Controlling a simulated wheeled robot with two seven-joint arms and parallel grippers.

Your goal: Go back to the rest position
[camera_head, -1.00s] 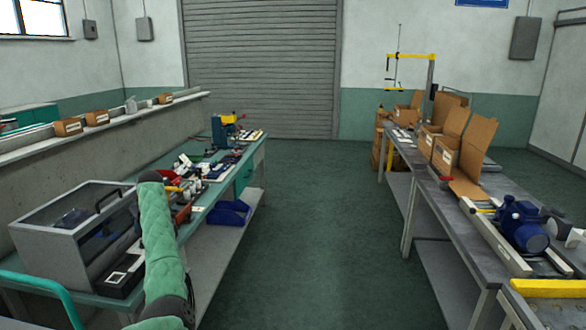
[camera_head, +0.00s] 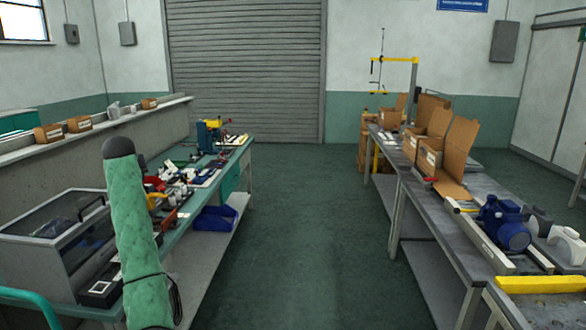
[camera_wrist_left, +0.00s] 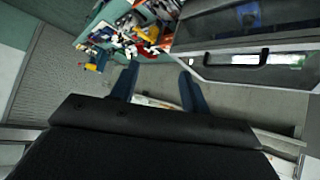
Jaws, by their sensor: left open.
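My left arm (camera_head: 135,235), in a green padded sleeve with a dark end, stands nearly upright at the left of the head view, in front of the green bench. Its gripper does not show there. In the left wrist view my left gripper (camera_wrist_left: 157,80) has two dark blue fingers spread apart, with nothing between them. Beyond the fingers are grey floor, the cluttered bench and the grey case with a clear lid. My right gripper is in neither view.
The left bench (camera_head: 228,165) carries tools, small parts and the clear-lidded case (camera_head: 50,258), close to my left arm. The right table (camera_head: 405,187) holds open cardboard boxes (camera_head: 428,155) and a blue pump (camera_head: 505,225). The floor aisle (camera_head: 300,240) between them is clear.

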